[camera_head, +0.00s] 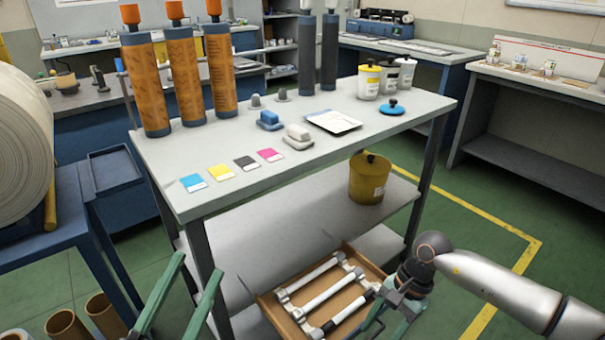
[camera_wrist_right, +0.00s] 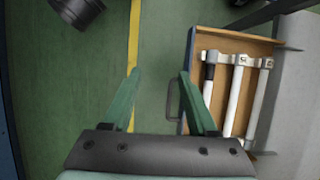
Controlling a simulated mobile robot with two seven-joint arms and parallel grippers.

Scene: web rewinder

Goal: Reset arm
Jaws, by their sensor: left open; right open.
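My left gripper (camera_head: 198,264) comes in at the bottom left of the head view. Its two green fingers are apart with nothing between them, in front of the workbench. My right arm (camera_head: 490,284) reaches in from the lower right, its hand low beside the open wooden drawer (camera_head: 262,304). In the right wrist view my right gripper (camera_wrist_right: 160,78) has its green fingers apart and empty above the green floor. The drawer (camera_wrist_right: 262,38) is just right of it there, with several white rollers (camera_wrist_right: 236,98) inside.
The grey workbench (camera_head: 300,160) holds orange rolls (camera_head: 184,76), colour cards (camera_head: 245,162), a clipboard (camera_head: 332,122) and pots (camera_head: 370,82). A yellow bucket (camera_head: 369,178) stands on its lower shelf. Cardboard tubes (camera_head: 66,327) stand bottom left. Green floor is clear at right.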

